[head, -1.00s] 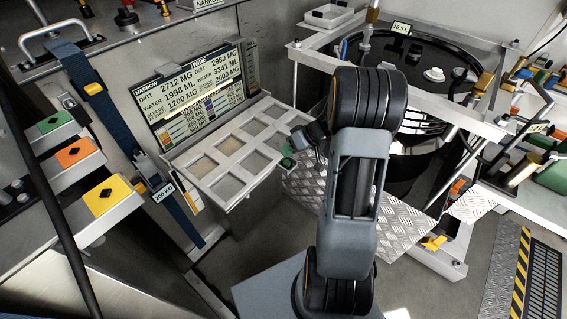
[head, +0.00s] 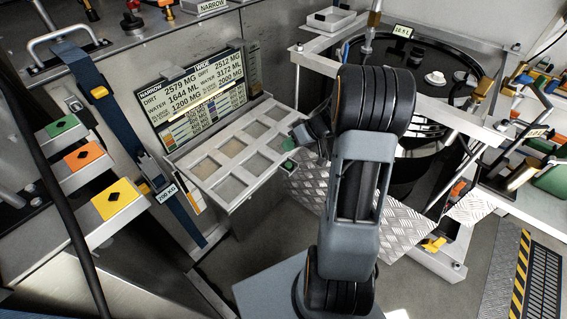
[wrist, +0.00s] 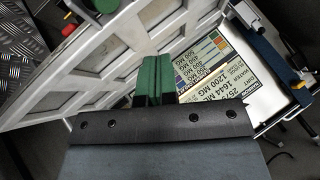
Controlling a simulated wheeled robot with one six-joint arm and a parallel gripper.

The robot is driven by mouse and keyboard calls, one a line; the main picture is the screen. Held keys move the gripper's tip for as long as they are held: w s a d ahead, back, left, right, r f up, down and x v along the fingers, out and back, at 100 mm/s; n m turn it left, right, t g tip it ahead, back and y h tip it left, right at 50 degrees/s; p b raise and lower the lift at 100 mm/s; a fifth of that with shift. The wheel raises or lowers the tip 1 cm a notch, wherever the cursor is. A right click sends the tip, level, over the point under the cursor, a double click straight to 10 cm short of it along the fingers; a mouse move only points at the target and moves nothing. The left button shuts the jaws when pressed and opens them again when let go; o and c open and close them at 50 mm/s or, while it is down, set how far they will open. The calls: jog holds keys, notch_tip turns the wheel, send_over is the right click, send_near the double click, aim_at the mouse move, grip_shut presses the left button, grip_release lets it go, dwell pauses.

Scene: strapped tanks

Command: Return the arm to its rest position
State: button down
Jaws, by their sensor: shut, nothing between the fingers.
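My arm (head: 357,190) stands folded upright in the middle of the head view. My gripper (head: 289,165) pokes out to its left, beside the right edge of the sloped compartment tray (head: 222,190). In the wrist view my gripper (wrist: 153,78) shows green fingers pressed together with nothing between them. The same tray (wrist: 110,62) and the readout panel (wrist: 222,75) lie beyond the fingers in that view. The arm hides part of the black tank behind it.
A black round tank (head: 440,75) sits in a metal frame behind the arm. A blue strap (head: 130,135) runs down at left, near green, orange and yellow blocks (head: 118,200).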

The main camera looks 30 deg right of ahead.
jog(key=shift+w+m, duration=0.1)
jog(key=shift+m, duration=0.2)
jog(key=shift+d+f+m, duration=0.1)
jog(key=shift+f+m, duration=0.05)
jog(key=shift+m, duration=0.35)
jog(key=s+a+r+m+g+h+p, duration=0.25)
jog(key=s+m+g, duration=0.2)
jog(key=s, duration=0.35)
jog(key=s+a+r+n+t+h+p, duration=0.1)
jog(key=s+a+r+h+p, duration=0.1)
jog(key=r, duration=0.7)
jog(key=s+a+r+n+t+h+p, duration=0.2)
jog(key=s+a+r, duration=0.4)
jog(key=r, duration=0.3)
jog(key=a+h+p, duration=0.1)
jog(key=p, duration=0.1)
jog(key=shift+s+p, duration=0.35)
jog(key=shift+p, duration=0.05)
